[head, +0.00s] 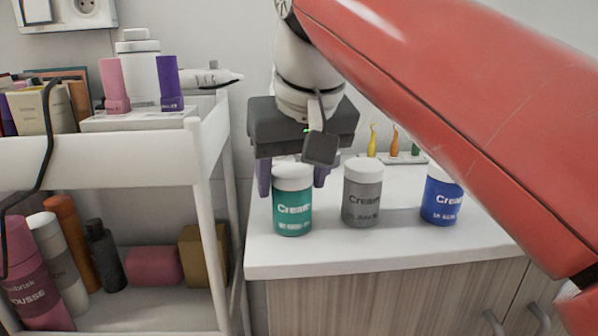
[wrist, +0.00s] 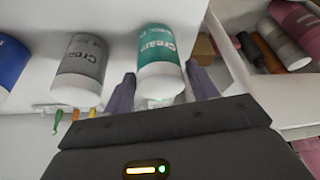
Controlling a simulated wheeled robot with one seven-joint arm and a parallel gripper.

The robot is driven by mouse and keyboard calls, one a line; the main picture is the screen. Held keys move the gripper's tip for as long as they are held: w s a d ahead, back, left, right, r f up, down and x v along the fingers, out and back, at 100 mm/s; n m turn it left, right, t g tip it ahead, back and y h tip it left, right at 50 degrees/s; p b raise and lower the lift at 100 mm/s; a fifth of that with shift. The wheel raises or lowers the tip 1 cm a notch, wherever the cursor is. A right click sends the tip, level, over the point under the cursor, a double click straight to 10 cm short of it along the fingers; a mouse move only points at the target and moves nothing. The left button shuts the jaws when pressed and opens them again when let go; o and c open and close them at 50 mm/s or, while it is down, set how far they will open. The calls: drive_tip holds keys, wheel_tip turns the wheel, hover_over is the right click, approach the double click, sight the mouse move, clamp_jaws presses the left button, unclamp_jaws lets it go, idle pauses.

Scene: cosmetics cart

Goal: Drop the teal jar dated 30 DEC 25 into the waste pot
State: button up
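The teal jar (head: 293,212) with a white lid stands upright on the white counter, leftmost of three cream jars. Its small print is too blurred to read the date. My gripper (head: 292,186) is at its lid, with one purple-grey finger on each side. In the wrist view the teal jar (wrist: 160,58) shows between the two fingertips (wrist: 161,88), with a gap on each side, so the gripper is open. I cannot tell whether the fingers are level with the jar in depth. No waste pot is visible in either view.
A grey jar (head: 362,194) and a blue jar (head: 441,197) stand to the right on the counter (head: 330,252). Small coloured items on a holder (head: 395,157) are behind. A white cart (head: 211,160) with bottles stands close on the left. My red arm covers the upper right.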

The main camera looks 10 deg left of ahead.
drive_tip(key=shift+o, duration=1)
